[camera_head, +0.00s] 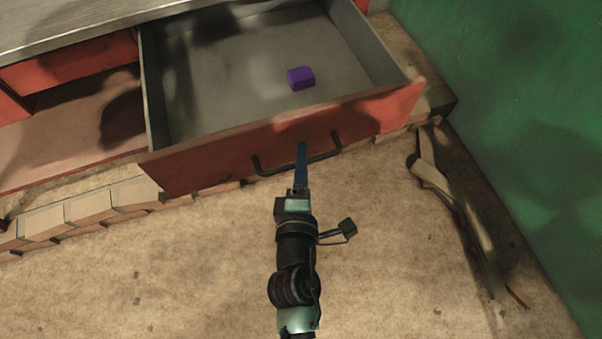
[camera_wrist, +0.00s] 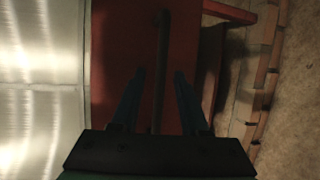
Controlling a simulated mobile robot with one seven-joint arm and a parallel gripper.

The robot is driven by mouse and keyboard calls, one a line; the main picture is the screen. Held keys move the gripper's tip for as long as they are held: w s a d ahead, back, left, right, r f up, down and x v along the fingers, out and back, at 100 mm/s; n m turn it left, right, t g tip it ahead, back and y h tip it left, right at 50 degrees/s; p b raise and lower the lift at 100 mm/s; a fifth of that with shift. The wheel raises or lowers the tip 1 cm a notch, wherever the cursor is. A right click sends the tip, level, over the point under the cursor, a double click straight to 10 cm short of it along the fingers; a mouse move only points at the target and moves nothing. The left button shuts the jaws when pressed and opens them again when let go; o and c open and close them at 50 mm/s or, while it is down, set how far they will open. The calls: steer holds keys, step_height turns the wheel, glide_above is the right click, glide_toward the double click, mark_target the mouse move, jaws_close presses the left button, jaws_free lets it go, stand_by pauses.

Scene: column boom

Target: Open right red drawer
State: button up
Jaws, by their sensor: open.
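The right red drawer (camera_head: 215,155) stands pulled well out from under the worktop in the head view, with its grey inside showing. Its dark bar handle (camera_head: 325,156) is on the red front. A small purple block (camera_head: 301,78) lies on the drawer floor. My gripper (camera_head: 301,147) is at the middle of the handle. In the wrist view the two fingers of my gripper (camera_wrist: 160,75) are apart, one on each side of the handle (camera_wrist: 163,50), in front of the red drawer front (camera_wrist: 120,45). Whether either finger touches the bar I cannot tell.
A metal worktop (camera_head: 80,25) lies above the drawer. Another red drawer front (camera_head: 75,70) is at the left, above an open shelf. A green wall (camera_head: 520,110) stands at the right. Bricks (camera_head: 90,207) line the base, and the floor in front is mostly clear.

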steer(key=s+a+r+b, duration=0.1)
steer(key=s+r+b, duration=0.1)
steer(key=s, duration=1)
steer(key=shift+s, duration=0.2)
steer(key=shift+r, duration=0.1)
